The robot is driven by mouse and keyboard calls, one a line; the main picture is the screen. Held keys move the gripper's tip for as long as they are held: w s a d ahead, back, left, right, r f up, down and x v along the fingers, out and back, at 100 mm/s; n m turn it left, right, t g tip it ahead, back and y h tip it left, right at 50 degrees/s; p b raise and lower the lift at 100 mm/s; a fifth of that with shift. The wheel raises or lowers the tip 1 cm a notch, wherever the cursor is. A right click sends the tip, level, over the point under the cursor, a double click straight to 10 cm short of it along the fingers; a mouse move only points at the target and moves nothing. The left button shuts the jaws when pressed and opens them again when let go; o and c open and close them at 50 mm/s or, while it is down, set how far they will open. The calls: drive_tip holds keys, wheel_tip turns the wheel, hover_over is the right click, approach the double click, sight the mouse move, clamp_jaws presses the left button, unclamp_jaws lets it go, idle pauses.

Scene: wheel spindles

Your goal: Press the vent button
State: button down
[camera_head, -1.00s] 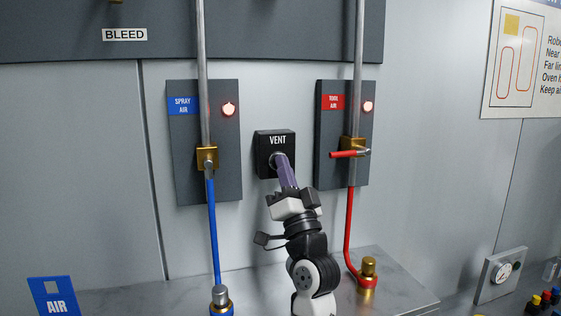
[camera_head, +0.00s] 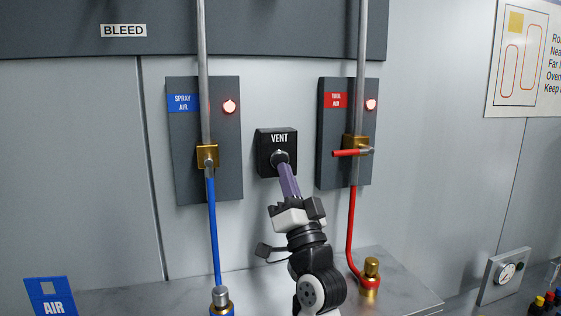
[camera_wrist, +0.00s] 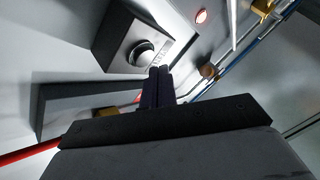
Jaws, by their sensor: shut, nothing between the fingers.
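The vent box (camera_head: 268,139) is a black block on the grey wall, labelled VENT. Its round metal button (camera_head: 280,157) is on its front face. My gripper (camera_head: 284,167) is shut and empty, with its purple fingers pointing up at the button from below. In the head view the fingertips overlap the button's lower edge. In the wrist view the button (camera_wrist: 142,54) shows as a domed silver cap, and my fingertips (camera_wrist: 160,70) are just beside it. I cannot tell whether they touch it.
To the left is the spray air panel (camera_head: 188,187) with a lit red lamp and a blue hose. To the right is the tool air panel (camera_head: 331,172) with a lit lamp, red valve lever (camera_head: 345,153) and red hose. A grey ledge (camera_head: 395,285) lies below.

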drive_tip(key=shift+s+d+r, duration=0.1)
drive_tip(key=shift+s+d, duration=0.2)
drive_tip(key=shift+s, duration=0.55)
drive_tip(key=shift+s+d+r, duration=0.1)
drive_tip(key=shift+s+d, duration=0.2)
drive_tip(key=shift+s, duration=0.55)
